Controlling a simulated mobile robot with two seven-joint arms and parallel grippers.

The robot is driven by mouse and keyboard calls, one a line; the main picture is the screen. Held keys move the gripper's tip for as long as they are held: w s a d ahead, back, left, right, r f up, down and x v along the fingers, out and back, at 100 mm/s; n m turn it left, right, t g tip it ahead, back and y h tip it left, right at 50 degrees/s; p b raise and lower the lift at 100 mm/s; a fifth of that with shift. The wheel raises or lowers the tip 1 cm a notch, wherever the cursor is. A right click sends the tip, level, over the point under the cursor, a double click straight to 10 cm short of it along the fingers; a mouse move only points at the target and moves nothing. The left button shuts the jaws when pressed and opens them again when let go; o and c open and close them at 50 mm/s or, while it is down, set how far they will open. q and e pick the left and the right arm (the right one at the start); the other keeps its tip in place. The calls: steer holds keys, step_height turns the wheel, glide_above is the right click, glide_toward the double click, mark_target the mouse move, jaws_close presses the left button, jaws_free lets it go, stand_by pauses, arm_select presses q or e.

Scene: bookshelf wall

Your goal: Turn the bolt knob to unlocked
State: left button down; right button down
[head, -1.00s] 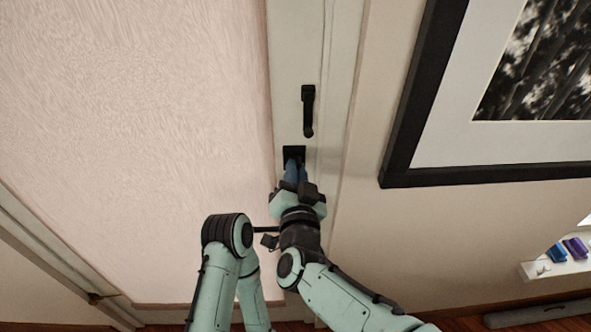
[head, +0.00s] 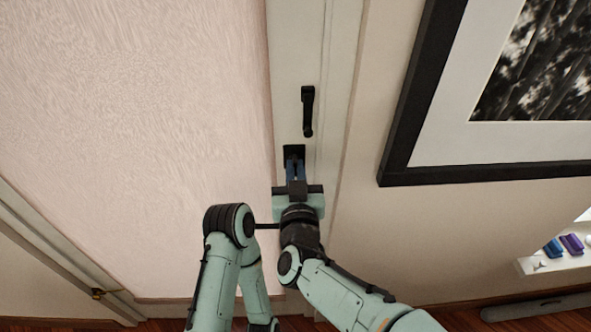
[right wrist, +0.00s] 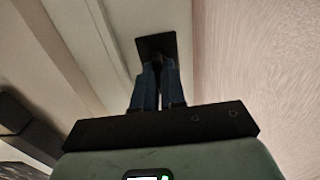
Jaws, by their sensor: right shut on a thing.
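The bolt's black square plate (head: 290,151) sits on the white door edge strip, below the black lever handle (head: 308,112). It also shows in the right wrist view (right wrist: 155,45). My right gripper (head: 295,168) reaches up to the plate. Its blue-grey fingers (right wrist: 158,80) are shut on the bolt knob, which is mostly hidden between them. The gripper body now looks squared to the plate. Whether the knob points to locked or unlocked cannot be seen.
The pale door panel (head: 140,130) fills the left. A black-framed picture (head: 400,150) hangs on the wall to the right. A small white shelf (head: 555,265) with blue and purple things is at the lower right. The wall between is clear.

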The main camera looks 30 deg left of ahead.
stand_by(0.3)
steer(key=c, duration=1.2)
jaws_free()
